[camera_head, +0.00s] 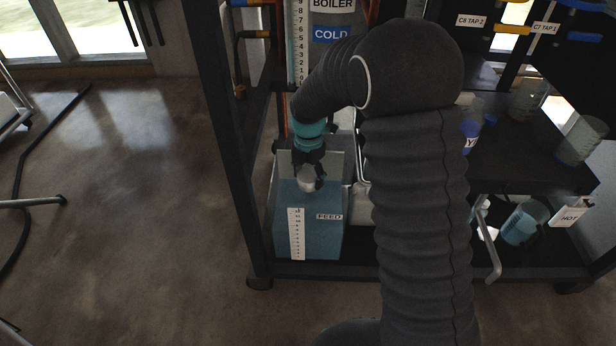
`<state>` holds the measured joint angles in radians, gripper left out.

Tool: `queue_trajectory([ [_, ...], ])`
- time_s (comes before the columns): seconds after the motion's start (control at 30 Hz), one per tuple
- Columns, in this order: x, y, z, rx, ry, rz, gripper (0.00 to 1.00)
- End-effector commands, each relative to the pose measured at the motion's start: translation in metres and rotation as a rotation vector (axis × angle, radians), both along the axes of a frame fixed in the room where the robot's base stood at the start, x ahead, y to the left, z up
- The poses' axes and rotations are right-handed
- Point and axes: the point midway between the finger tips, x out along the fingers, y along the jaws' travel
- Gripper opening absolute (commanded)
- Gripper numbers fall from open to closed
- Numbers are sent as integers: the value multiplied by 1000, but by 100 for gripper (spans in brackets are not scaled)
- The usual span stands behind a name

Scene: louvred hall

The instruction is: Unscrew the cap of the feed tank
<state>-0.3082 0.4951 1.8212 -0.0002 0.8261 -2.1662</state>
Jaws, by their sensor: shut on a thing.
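The feed tank (318,240) is a box with bluish contents, a white scale strip and a "FEED" label. It stands on the low shelf of a dark frame in the head view. A whitish cap (307,184) shows at the tank's upper part. My gripper (309,176) points down from my dark sleeved arm, past a teal band, and is shut on the cap. The gripper hides part of the cap. I cannot tell whether the cap is still on its thread.
A dark frame post (228,150) stands close left of the tank. A dark bench (530,150) with clear vessels is at right. A jug (524,222) and a "HOT" tag (572,214) are below it. My arm covers the middle. The floor (110,200) at left is mostly open.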

Motion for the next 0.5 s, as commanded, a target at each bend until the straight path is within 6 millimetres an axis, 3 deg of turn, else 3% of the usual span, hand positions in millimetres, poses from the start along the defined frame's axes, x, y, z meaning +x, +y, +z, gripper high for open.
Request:
queue_trajectory([
  [0.5, 0, 0, 18, 1, -1, -2, 0],
])
